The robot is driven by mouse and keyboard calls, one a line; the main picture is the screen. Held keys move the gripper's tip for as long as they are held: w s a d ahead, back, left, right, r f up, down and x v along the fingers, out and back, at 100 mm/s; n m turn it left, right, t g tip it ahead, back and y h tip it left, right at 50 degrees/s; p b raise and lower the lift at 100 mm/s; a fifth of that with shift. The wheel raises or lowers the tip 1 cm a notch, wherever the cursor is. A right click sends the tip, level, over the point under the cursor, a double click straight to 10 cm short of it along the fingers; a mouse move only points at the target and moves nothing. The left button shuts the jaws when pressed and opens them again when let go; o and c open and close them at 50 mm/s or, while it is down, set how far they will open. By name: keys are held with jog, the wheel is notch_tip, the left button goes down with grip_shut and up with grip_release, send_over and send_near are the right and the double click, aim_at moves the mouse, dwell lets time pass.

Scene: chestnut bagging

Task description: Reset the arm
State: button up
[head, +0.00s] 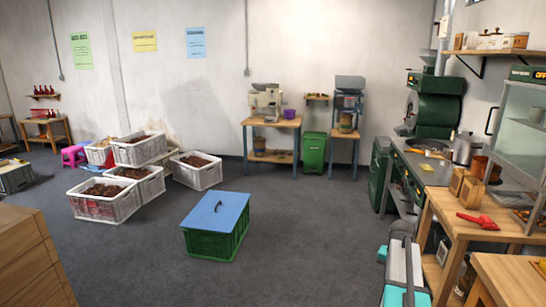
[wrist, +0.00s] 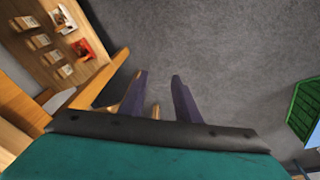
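My gripper (wrist: 159,78) shows in the wrist view with its two dark fingers apart and nothing between them. Grey floor lies beyond the fingertips. My teal and grey arm (head: 404,268) shows at the lower right of the head view, beside the wooden workbench. I cannot make out the fingers in the head view.
A wooden workbench (head: 444,203) with a red scoop (head: 478,221) stands at right. A green crate with a blue lid (head: 217,214) sits mid-floor; its green side shows in the wrist view (wrist: 305,105). White crates of chestnuts (head: 104,208) stand left. The floor between is clear.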

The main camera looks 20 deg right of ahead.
jog(key=w+a+f+n, duration=0.2)
jog(key=a+f, duration=0.1)
jog(key=a, duration=0.5)
jog(key=w+a+f+n+y, duration=0.1)
jog(key=a+f+n, duration=0.15)
jog(key=a, duration=0.65)
jog(key=w+a+f+n, duration=0.15)
jog(key=a+f, duration=0.25)
jog(key=a, duration=0.4)
jog(key=s+a+f+n, duration=0.2)
jog(key=a, duration=0.5)
jog(key=s+a+f+n, duration=0.2)
jog(key=a, duration=0.6)
jog(key=s+a+f+n, duration=0.1)
jog(key=s+a+f, duration=0.15)
jog(key=a, duration=0.45)
jog(key=s+f+g, duration=0.3)
jog(key=s+f, duration=0.6)
jog(key=s, duration=0.3)
jog(key=s+f+g, duration=0.3)
jog(key=s+f, duration=0.6)
jog(key=s, duration=0.4)
jog(key=shift+a+f+n+y, duration=0.2)
jog(key=shift+a+n+y, duration=0.1)
jog(key=shift+a+y, duration=0.1)
jog(key=shift+w, duration=0.1)
